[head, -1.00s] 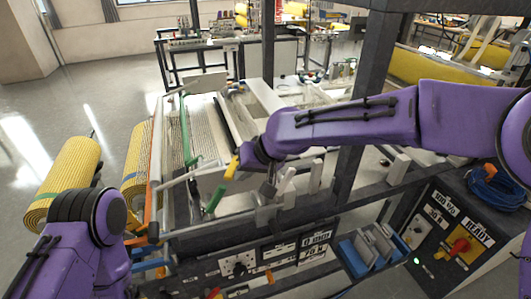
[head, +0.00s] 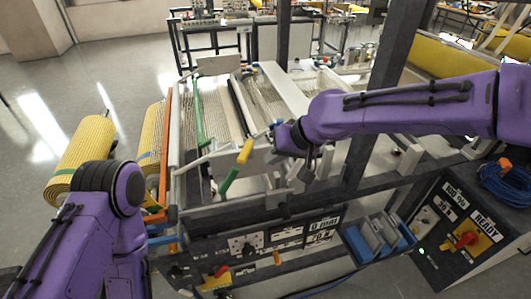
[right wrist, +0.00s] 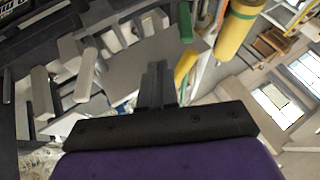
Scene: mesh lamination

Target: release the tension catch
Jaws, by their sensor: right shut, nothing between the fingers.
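A lever with a yellow (head: 245,151) and green (head: 228,180) handle stands tilted at the front of the laminating machine. I cannot tell for sure which part is the tension catch. My right gripper (head: 304,166) is just right of the lever and apart from it, above the front rail. In the right wrist view its dark fingers (right wrist: 158,84) are together with nothing between them. A green handle piece (right wrist: 185,21) shows beyond the fingertips there. My left arm is in the lower left of the head view, but its gripper is out of sight.
Yellow mesh rolls (head: 82,160) stand at the left. Blue trays (head: 378,241) hang at the front right, beside the READY panel (head: 466,238). A dark upright post (head: 383,95) stands close behind my right arm. Grey upright blocks (right wrist: 82,75) lie left of the right fingers.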

